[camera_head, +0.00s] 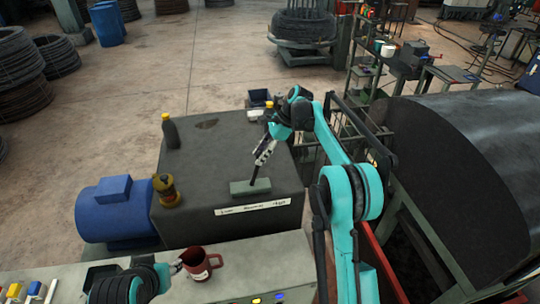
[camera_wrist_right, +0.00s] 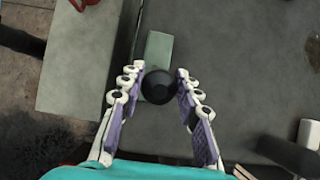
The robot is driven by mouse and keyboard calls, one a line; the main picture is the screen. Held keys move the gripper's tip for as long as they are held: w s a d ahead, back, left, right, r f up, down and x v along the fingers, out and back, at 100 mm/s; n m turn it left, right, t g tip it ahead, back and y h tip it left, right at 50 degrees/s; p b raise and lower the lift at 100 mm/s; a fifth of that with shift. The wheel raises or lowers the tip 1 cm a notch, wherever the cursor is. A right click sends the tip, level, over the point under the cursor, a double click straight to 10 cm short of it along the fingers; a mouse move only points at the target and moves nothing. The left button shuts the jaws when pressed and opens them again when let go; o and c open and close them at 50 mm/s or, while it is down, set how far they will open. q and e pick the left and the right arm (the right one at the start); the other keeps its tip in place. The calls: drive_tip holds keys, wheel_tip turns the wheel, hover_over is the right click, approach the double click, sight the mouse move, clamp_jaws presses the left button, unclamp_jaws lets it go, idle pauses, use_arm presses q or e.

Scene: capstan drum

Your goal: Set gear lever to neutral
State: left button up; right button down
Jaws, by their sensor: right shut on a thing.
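The gear lever (camera_head: 254,176) is a thin dark rod rising from a grey-green base block (camera_head: 240,189) on top of a dark housing. The rod leans slightly to the right in the head view. A white label strip (camera_head: 253,207) below it seems to read low, neutral, high from left to right. My right gripper (camera_head: 262,155) is shut on the lever's top; the wrist view shows the round black knob (camera_wrist_right: 158,86) between its fingers. My left gripper (camera_head: 178,265) is beside a red-brown mug (camera_head: 200,264); its fingers are too small to read.
A dark bottle (camera_head: 170,131) and a yellow-brown container (camera_head: 166,190) stand at the housing's left edge. A blue motor (camera_head: 115,208) is left of it. A large dark drum (camera_head: 455,170) stands at right. The housing top around the lever is mostly clear.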

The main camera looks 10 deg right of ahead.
drive_tip(key=shift+h, duration=0.8)
drive_tip(key=a, duration=0.4)
drive_tip(key=shift+a+r, duration=0.25)
drive_tip(key=shift+a, duration=0.15)
drive_tip(key=c, duration=1.1)
unclamp_jaws()
drive_tip(key=shift+a, duration=0.15)
drive_tip(key=shift+o, duration=0.2)
drive_tip(key=v, duration=1.2)
